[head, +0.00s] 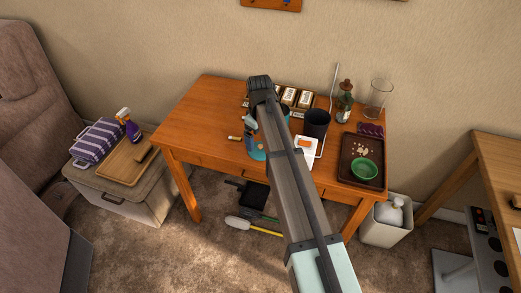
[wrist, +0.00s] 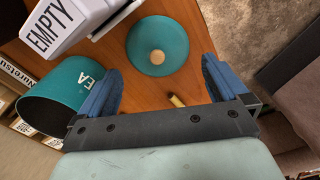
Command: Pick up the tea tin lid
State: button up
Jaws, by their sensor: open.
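The tea tin lid, a round teal disc (wrist: 150,36) with a tan knob, lies flat on the wooden table in the wrist view. In the head view the lid (head: 258,154) shows partly beside my arm. My gripper (wrist: 161,65) is open and empty, its blue fingers apart, with the lid ahead of and between them. Contact with the lid is not visible. In the head view my gripper (head: 249,124) is mostly hidden by my arm.
A white box marked EMPTY (wrist: 72,20) is close to the lid. A small yellowish piece (wrist: 177,100) lies near the right finger. A black cup (head: 317,121), boxes (head: 296,97), bottle (head: 344,103) and brown tray (head: 349,170) crowd the right. The table's left is clear.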

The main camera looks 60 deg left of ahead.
aim_at(261, 146)
jog(key=shift+w+f, duration=0.15)
jog(key=shift+f, duration=2.4)
jog(key=c, duration=1)
